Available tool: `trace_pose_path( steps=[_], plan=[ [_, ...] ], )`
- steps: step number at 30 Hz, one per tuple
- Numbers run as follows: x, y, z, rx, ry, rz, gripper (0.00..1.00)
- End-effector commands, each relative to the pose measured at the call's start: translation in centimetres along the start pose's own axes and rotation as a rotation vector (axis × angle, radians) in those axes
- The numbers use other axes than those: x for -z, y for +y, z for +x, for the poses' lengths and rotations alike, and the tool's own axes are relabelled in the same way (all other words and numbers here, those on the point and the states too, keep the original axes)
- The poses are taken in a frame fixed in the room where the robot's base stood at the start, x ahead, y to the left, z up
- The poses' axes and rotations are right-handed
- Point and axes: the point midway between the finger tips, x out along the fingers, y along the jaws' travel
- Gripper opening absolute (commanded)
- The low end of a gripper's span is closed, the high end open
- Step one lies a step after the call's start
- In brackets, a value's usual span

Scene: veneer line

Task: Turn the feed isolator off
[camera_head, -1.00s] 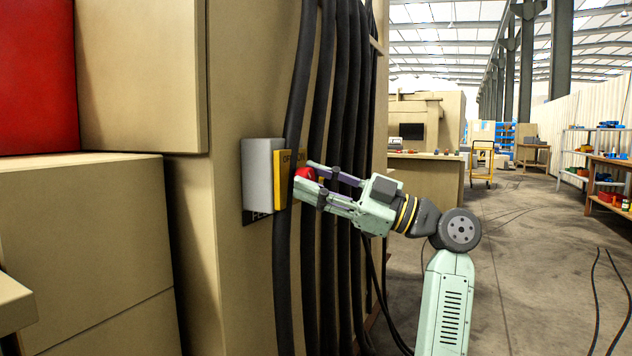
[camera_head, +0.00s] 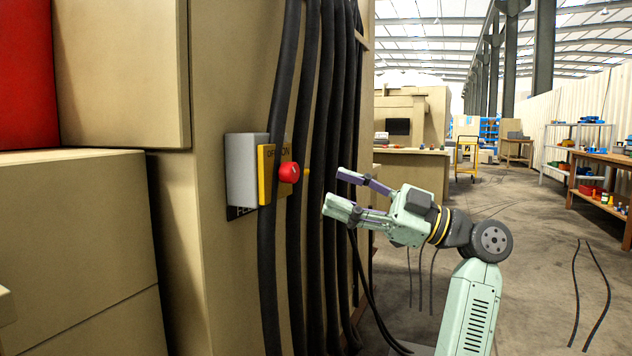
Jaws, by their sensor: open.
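The feed isolator is a grey box (camera_head: 243,172) on the side of a tan cabinet, with a yellow front plate (camera_head: 267,175) marked OFF and ON. A red knob (camera_head: 289,172) sticks out from the plate. A black cable passes in front of part of the plate. The exact direction of the knob is too small to tell. My gripper (camera_head: 332,192) is open and empty, to the right of the knob and apart from it, with its fingers pointing left towards it.
Several thick black cables (camera_head: 326,110) run down the cabinet face around the isolator. Tan boxes (camera_head: 75,220) and a red panel (camera_head: 25,75) stand at the left. The floor (camera_head: 530,240) at the right is mostly open, with a workbench (camera_head: 600,162) and shelves beyond.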

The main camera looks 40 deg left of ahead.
Motion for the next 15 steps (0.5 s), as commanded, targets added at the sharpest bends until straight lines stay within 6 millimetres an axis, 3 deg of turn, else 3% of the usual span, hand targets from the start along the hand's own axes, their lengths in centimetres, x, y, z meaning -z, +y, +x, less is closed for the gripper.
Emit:
trace_pose_path(
  steps=[6, 15],
  plan=[
    [0.0, 0.0, -3.2, 0.0, -0.001, -0.002, 0.49],
    [0.1, 0.0, -4.0, 0.0, 0.001, -0.002, 0.49]
  ],
)
